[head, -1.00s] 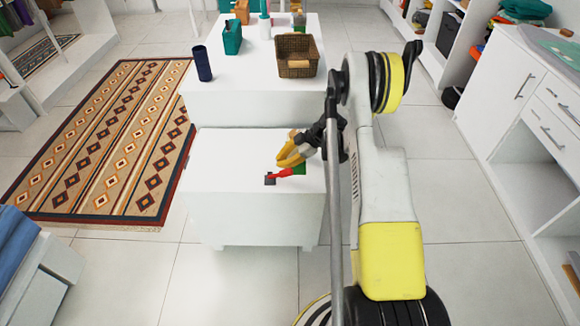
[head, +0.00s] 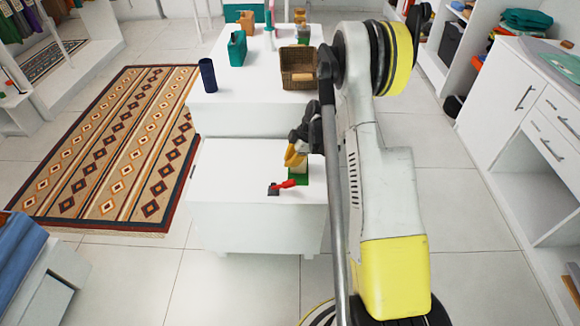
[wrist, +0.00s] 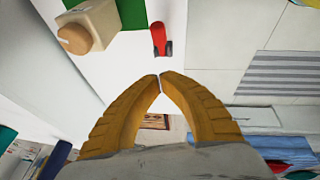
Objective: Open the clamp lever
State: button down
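The clamp lever (head: 287,184) is a small red handle by a dark grey block (head: 273,189) on the low white bench. It lies beside a green base (head: 299,178). In the wrist view the red lever (wrist: 158,38) is ahead of the fingertips and apart from them. My gripper (head: 292,160) is just above and behind the lever in the head view. In the wrist view the yellow fingers of my gripper (wrist: 160,77) meet at their tips, with nothing between them. The green base is partly hidden by my gripper in the head view.
A beige block with a wooden knob (wrist: 75,38) sits by the green patch in the wrist view. Behind the bench stands a higher white block (head: 240,105) with a wicker basket (head: 299,80) and a dark blue cup (head: 208,75). The bench's left part is clear.

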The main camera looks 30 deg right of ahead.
jog(key=b, duration=0.3)
send_over(287, 182)
jog(key=a, duration=0.2)
notch_tip(287, 182, down, 7)
jog(key=shift+w+f, duration=0.15)
jog(key=shift+f, duration=0.05)
jog(key=f+b, duration=0.1)
jog(key=d+f, duration=0.1)
jog(key=f, duration=0.1)
jog(key=shift+d+f+b, duration=0.1)
jog(key=shift+b, duration=0.3)
jog(key=shift+d+f, duration=0.2)
jog(key=shift+f, duration=0.15)
jog(key=shift+s+d+f, duration=0.25)
jog(key=shift+d+f, duration=0.2)
jog(key=shift+f, duration=0.2)
